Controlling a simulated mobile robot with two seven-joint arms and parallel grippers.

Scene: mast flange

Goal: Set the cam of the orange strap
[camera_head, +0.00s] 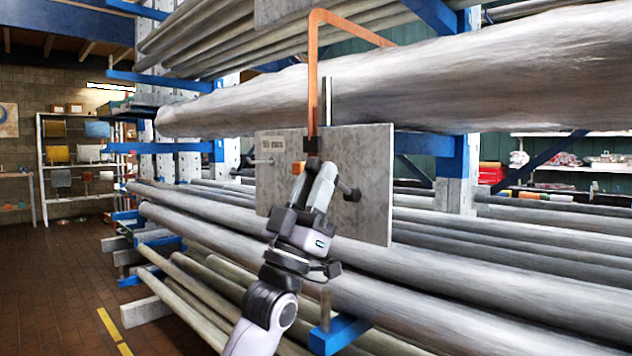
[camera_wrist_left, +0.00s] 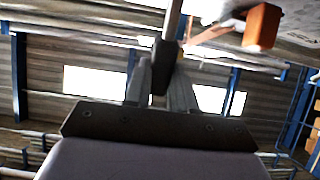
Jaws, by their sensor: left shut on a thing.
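The orange strap (camera_head: 313,90) runs over the big grey mast (camera_head: 480,70) and down its front side to a grey plate (camera_head: 370,140). A small dark piece, which looks like the cam (camera_head: 311,146), sits at the strap's lower end in front of the plate. My left gripper (camera_head: 317,168) is just below, shut on a dark piece that seems to be the cam's handle. The left wrist view shows this dark piece (camera_wrist_left: 165,52) between the fingers, with a pale bar above it. An orange block (camera_wrist_left: 262,26) is beside it there. My right gripper is not in view.
Blue rack arms (camera_head: 452,155) hold several long grey poles below and behind. Open brick floor (camera_head: 50,290) lies at left.

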